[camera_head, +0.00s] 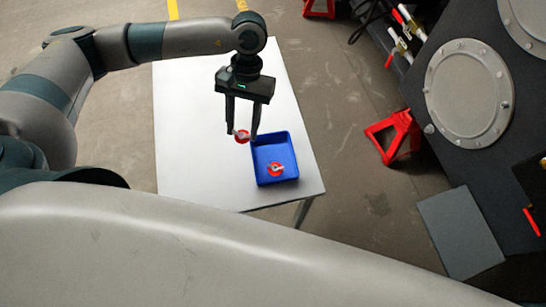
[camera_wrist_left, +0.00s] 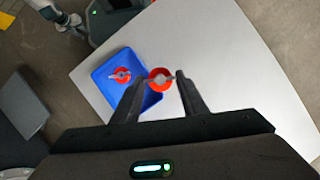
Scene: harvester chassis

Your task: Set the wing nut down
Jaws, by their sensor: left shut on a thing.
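My left gripper (camera_head: 242,136) is shut on a wing nut (camera_head: 241,135) with a red ring and metal wings. In the left wrist view the held wing nut (camera_wrist_left: 160,79) sits between the fingertips (camera_wrist_left: 160,80). In the head view it appears just beyond the upper left edge of a blue tray (camera_head: 291,152); how high it hangs is hard to tell. A second red and metal wing nut (camera_head: 276,169) lies in the tray, towards its near side. It also shows in the left wrist view (camera_wrist_left: 121,75). My right gripper is not in view.
The tray stands on a white table (camera_head: 190,150), near its right edge. The table's left and far parts are bare. A red jack stand (camera_head: 394,135) and the dark chassis (camera_head: 440,165) with a round plate (camera_head: 468,95) are to the right.

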